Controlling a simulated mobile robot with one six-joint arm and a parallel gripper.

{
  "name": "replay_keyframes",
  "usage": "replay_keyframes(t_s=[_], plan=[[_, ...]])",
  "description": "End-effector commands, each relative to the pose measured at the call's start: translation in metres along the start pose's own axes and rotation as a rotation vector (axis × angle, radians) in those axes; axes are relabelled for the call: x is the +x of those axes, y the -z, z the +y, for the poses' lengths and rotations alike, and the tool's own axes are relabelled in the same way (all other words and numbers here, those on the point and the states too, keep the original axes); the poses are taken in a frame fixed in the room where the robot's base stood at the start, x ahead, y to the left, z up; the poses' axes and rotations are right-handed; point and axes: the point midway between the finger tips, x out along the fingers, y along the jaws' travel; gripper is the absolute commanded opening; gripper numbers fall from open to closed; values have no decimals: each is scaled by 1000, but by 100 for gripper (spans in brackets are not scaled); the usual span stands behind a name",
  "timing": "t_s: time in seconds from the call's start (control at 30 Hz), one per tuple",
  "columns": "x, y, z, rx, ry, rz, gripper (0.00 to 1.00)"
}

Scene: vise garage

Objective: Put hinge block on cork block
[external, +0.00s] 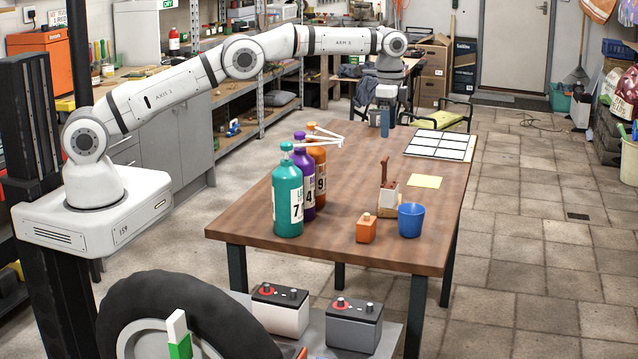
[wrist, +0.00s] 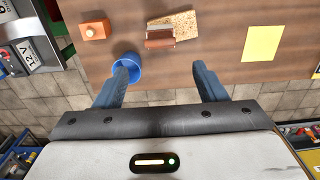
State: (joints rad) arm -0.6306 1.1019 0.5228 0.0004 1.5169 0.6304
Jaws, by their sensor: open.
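A speckled tan cork block (external: 388,208) stands on the wooden table behind the blue cup; it also shows in the wrist view (wrist: 182,20). The brown hinge block (external: 389,187), with a tall upright part, appears to rest on top of it. In the wrist view the reddish-brown hinge block (wrist: 160,40) overlaps the cork's near edge. My gripper (external: 385,125) points down, high above the table. In the wrist view my gripper (wrist: 162,68) is open, its blue fingers wide apart with nothing between them. The hinge block is beyond the fingertips, not touching them.
A blue cup (external: 411,222) and an orange block (external: 366,231) stand close by. A teal bottle (external: 288,195), purple bottle (external: 304,175) and orange bottle (external: 318,178) stand left. A yellow sheet (external: 425,181) and white grid panel (external: 440,146) lie right and behind.

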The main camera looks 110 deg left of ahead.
Motion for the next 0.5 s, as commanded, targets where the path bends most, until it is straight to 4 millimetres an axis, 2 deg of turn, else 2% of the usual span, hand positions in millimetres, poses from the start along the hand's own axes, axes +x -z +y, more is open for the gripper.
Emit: replay_keyframes(t_s=[0.07,0.17,0.27,0.37,0.5], plan=[[-6,2,5,1,3,4,65],[-26,5,23,4,10,14,65],[-57,7,57,6,19,32,65],[-90,3,100,6,29,53,65],[-129,-15,160,4,39,84,65]])
